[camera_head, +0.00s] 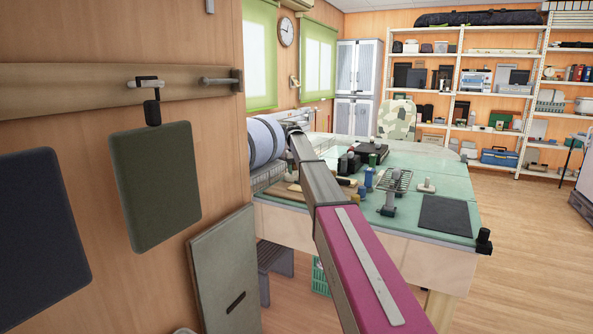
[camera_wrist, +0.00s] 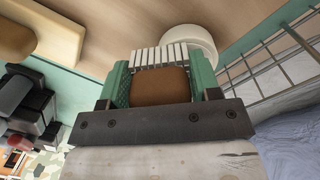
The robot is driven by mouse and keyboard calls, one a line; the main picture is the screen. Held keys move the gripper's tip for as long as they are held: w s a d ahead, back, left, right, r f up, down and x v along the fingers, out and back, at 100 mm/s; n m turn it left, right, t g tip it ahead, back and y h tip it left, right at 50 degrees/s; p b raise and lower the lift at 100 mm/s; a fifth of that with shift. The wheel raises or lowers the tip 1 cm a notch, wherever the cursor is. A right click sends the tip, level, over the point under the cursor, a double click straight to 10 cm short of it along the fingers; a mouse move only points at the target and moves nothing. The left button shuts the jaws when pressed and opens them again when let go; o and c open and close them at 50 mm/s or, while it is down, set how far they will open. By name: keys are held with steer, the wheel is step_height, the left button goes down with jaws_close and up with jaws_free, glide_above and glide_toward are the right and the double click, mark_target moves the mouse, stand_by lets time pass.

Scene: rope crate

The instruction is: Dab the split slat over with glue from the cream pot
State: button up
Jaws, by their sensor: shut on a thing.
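In the wrist view my gripper (camera_wrist: 160,80) has green fingers closed on a brown, rounded block (camera_wrist: 162,86). A row of white strips, like bristles, (camera_wrist: 161,55) stands out beyond the block, so it looks like a brush. A round, whitish pot (camera_wrist: 190,40) lies just beyond the strips, partly hidden by them; I cannot tell whether they touch it. A pale cream bar (camera_wrist: 45,35) is at the upper left. I cannot pick out the split slat for certain. In the head view my arm reaches to the table's far left and my fingers are not clear.
The table (camera_head: 420,250) has a green top with bottles, a wire rack (camera_head: 395,180) and a dark pad (camera_head: 445,215) right of my arm. A wire grid (camera_wrist: 275,60) runs close on the right in the wrist view. A wood panel wall (camera_head: 220,150) stands close on the left.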

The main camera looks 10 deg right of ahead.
stand_by(0.6)
steer(key=shift+r, duration=2.95)
